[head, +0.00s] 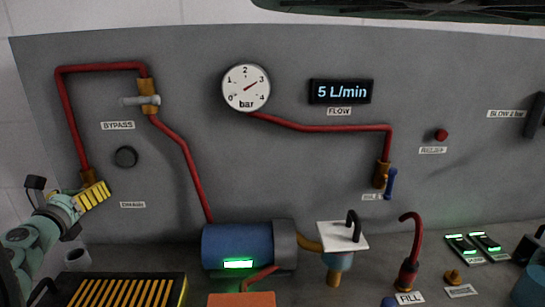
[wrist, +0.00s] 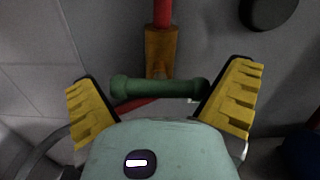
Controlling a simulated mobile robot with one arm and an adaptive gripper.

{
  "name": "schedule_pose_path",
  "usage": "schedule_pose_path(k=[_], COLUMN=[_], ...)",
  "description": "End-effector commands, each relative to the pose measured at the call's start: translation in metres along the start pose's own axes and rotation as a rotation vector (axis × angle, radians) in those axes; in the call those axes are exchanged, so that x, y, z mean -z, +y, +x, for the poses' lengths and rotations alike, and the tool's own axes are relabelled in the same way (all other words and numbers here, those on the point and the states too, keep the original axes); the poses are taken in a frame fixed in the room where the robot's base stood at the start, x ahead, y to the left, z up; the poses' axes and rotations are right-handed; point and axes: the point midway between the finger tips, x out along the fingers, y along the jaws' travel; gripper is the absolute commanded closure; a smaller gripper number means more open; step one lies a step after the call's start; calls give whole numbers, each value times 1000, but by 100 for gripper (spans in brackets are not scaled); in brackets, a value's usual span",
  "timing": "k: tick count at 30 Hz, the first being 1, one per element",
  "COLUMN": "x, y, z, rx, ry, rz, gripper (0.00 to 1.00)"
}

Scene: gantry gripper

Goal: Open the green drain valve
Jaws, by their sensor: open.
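The green drain valve handle (wrist: 160,88) shows in the wrist view as a bar lying crosswise in front of its brass body (wrist: 160,50). A red pipe enters the body from above. My gripper (wrist: 163,80) is open, with one yellow finger on each side of the handle, near its two ends. I cannot tell whether either finger touches it. In the head view, my gripper (head: 92,195) is at the panel's lower left, just below the brass body (head: 87,177). The green handle is hidden there. The DRAIN label (head: 132,204) is to the right.
A round dark knob (head: 125,157) sits on the panel (head: 250,185) right of my gripper. The bypass valve (head: 148,98) is above it. A slatted tray (head: 125,290) and a blue tank (head: 228,246) stand below. The flow display (head: 340,92) reads 5 L/min.

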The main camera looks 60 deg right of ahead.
Motion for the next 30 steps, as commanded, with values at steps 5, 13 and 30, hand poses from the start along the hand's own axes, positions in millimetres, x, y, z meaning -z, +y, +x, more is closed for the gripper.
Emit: schedule_pose_path(k=[5,13,30], x=[0,0,0], y=[-2,-2,-1], z=[3,2,2], rx=[5,4,4], ry=[1,1,1], rz=[1,1,-15], gripper=[0,15,48])
